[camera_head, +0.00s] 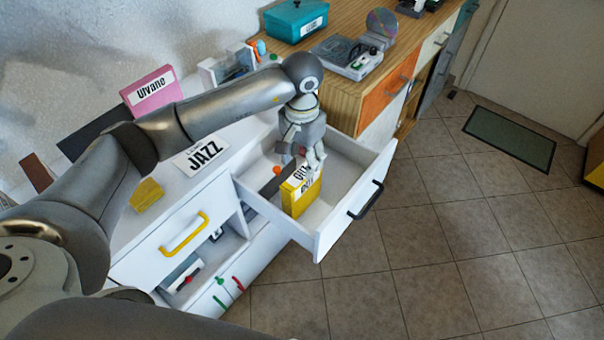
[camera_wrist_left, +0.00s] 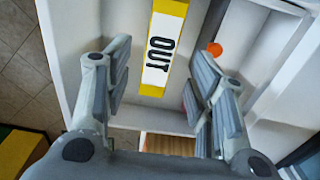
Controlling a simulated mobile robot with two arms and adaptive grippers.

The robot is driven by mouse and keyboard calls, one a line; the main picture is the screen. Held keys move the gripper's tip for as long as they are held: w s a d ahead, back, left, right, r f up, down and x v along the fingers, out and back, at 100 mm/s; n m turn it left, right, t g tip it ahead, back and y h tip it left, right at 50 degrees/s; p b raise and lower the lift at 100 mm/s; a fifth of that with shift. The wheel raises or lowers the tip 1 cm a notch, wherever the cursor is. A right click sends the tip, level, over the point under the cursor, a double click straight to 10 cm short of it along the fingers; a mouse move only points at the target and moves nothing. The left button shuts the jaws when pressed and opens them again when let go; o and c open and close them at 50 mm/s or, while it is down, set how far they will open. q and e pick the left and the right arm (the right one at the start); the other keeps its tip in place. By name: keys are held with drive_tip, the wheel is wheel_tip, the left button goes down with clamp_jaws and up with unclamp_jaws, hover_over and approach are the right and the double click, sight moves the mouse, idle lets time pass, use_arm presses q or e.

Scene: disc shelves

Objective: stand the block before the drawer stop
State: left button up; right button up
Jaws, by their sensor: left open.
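A yellow block (camera_head: 307,199) with a white label stands upright in the open white drawer (camera_head: 262,207). My left gripper (camera_head: 301,166) is over the drawer, close above the block. In the left wrist view the left gripper (camera_wrist_left: 161,62) is open, with the block's labelled edge showing between its spread fingers; I cannot tell whether they touch it. A dark strip (camera_head: 276,182) lies beside the block. I cannot make out which part is the drawer stop. My right gripper is out of view.
An orange round piece (camera_wrist_left: 215,49) is in the drawer, right of the block. The drawer front has a black handle (camera_head: 366,201). The white cabinet top holds a JAZZ sign (camera_head: 201,154), a pink box (camera_head: 149,88) and a yellow piece (camera_head: 146,195).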

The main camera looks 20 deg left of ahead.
use_arm(q)
drive_tip(key=shift+r, duration=1.35)
